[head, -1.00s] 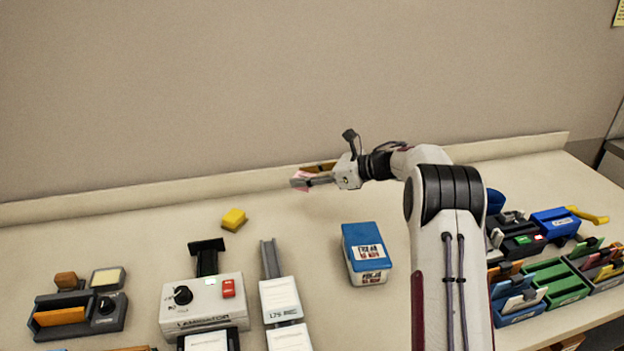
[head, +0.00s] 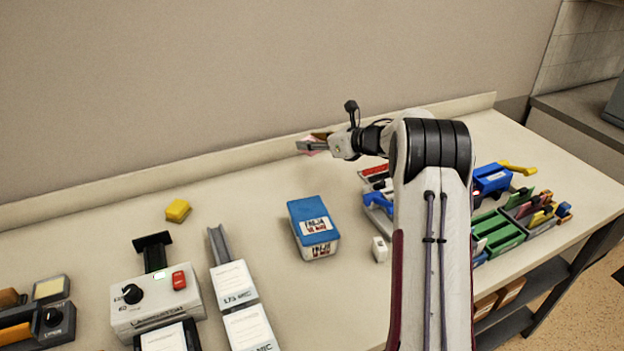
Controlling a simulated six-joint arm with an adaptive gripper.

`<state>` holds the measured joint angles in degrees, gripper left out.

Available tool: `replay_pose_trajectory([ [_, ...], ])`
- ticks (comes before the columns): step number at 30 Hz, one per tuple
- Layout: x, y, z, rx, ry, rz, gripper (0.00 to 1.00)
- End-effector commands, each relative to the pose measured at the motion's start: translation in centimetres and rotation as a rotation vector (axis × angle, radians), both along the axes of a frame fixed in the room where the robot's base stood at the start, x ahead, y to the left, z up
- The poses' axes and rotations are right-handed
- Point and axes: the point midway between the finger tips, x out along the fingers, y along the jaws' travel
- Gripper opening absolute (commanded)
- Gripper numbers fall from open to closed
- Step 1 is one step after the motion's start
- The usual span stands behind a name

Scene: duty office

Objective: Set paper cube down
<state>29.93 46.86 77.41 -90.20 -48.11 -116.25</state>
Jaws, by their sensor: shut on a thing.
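My gripper (head: 315,144) is in the head view, held above the back part of the counter near the wall and pointing left. It is shut on the paper cube (head: 312,152), which shows only as a small pale pink patch between and below the fingers. Most of the cube is hidden by the fingers. I see no contact between the cube and the counter (head: 255,180).
A blue-topped box (head: 313,228) stands below my gripper in the picture. A yellow block (head: 178,210) and a laminator (head: 157,302) are at left. A small white block (head: 380,249), a blue stapler-like thing (head: 491,180) and green trays (head: 497,232) are at right. Counter between yellow block and blue-topped box is clear.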

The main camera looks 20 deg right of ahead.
Motion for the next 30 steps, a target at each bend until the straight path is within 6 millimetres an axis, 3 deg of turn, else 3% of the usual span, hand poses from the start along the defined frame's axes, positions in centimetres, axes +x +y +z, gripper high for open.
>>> replay_pose_trajectory([
  [17,0.1,-0.5,-0.6,-0.01,0.002,-0.018,0.14],
  [30,0.1,-0.4,-5.8,-0.01,0.003,-0.017,0.14],
])
